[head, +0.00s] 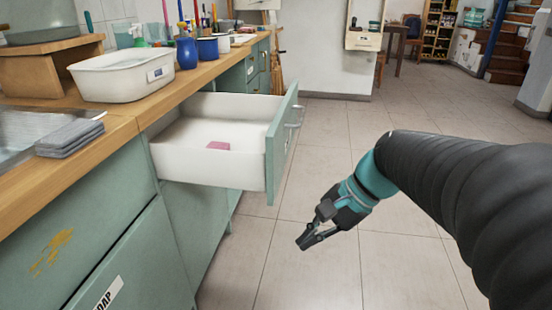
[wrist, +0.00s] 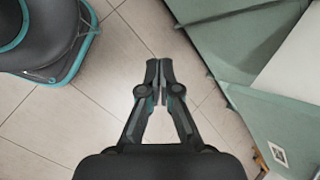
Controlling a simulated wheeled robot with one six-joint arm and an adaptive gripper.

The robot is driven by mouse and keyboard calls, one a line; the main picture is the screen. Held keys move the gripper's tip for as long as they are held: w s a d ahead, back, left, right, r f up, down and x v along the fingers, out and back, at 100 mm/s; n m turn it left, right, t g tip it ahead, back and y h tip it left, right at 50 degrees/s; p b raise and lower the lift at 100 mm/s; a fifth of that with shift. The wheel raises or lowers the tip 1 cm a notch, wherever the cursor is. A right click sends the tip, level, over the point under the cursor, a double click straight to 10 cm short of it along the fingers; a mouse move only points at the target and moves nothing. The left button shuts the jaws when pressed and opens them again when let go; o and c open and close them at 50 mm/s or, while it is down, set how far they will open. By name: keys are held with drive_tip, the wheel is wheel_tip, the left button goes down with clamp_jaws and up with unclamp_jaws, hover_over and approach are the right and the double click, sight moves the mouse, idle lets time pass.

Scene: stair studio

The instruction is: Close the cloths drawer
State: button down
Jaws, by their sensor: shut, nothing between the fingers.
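The open drawer (head: 205,165) juts out from the green counter in the head view, white inside with a green front panel (head: 281,140). A small pink folded cloth (head: 218,145) lies on its floor. A handle (head: 294,118) is on the panel's outer face. My gripper (head: 303,244) is shut and empty, low over the floor tiles, in front of and to the right of the drawer, apart from it. In the wrist view my gripper (wrist: 160,68) points ahead over the tiles, with the drawer's green front (wrist: 240,45) to its right.
The wooden worktop (head: 120,115) carries a white basin (head: 120,80), blue pots (head: 187,53) and grey cloths (head: 70,137) near the sink. Another cabinet front (head: 130,260) is below at left. Tiled floor (head: 340,130) is clear right of the drawer.

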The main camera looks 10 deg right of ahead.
drive_tip(key=w+d+r+m+y+b, duration=0.1)
drive_tip(key=w+d+m+y, duration=0.2)
drive_tip(key=w+m+y, duration=0.4)
drive_tip(key=m+t+y+b, duration=0.2)
drive_tip(key=m+t+y, duration=0.1)
drive_tip(key=m+t, duration=0.15)
approach(277, 165)
drive_tip(key=x, duration=0.7)
drive_tip(key=shift+w+f, duration=0.1)
drive_tip(key=shift+f, duration=0.05)
drive_tip(key=shift+a, duration=0.1)
drive_tip(key=shift+w, duration=0.1)
